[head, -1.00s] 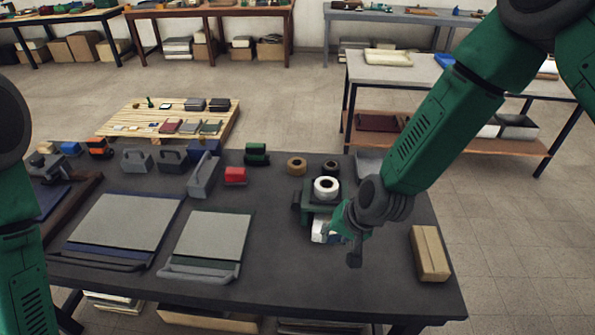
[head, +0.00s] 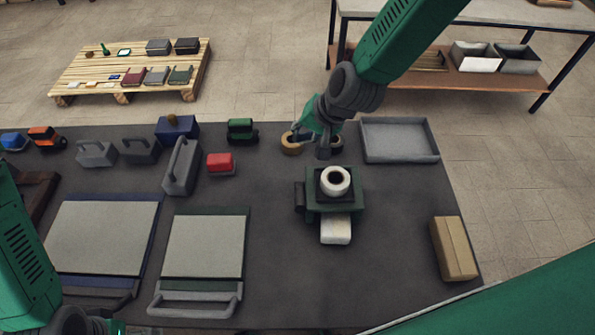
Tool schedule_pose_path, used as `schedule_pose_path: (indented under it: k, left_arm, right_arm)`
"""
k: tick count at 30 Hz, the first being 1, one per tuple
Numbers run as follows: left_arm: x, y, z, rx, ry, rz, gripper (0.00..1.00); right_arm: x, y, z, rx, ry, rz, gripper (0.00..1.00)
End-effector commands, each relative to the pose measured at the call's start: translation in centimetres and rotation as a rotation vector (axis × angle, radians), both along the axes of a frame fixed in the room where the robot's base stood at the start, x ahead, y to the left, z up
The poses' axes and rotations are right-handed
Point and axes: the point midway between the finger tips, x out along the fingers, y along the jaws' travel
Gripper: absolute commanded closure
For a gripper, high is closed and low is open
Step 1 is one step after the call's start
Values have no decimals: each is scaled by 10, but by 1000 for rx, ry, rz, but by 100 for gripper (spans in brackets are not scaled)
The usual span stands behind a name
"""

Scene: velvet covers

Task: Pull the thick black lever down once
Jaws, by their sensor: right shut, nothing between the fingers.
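A small green device (head: 322,203) stands on the dark table, right of the middle. A white roll (head: 335,181) sits on top, and a white piece (head: 336,229) sticks out at its front. A thick dark part (head: 299,198) on its left side looks like the black lever, seen from above; I cannot tell its angle. My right gripper (head: 311,143) is shut and empty, behind the device and apart from it, near the tape rolls. My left gripper (head: 100,325) is only partly in view at the bottom left edge; its fingers are not clear.
Two tape rolls (head: 292,144) lie beside and partly behind my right gripper. A grey tray (head: 400,140) is at the back right, a cardboard box (head: 453,249) at the right edge. A grey lever tool (head: 181,167) and a red block (head: 220,163) stand left. Table around the device's front is clear.

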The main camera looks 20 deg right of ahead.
Motion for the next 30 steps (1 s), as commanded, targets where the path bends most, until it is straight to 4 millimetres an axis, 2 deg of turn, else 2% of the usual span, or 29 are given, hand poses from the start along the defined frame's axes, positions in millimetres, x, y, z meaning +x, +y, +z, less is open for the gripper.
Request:
schedule_pose_path:
  k: [8,21,30]
  left_arm:
    - [0,0,-4,0,0,0,16]
    - [0,0,-46,0,-1,0,16]
    - [0,0,-58,0,-1,0,16]
  right_arm:
    - [0,0,-6,-1,3,1,100]
    - [-21,6,-60,-1,3,2,100]
    - [-30,9,-81,0,2,2,100]
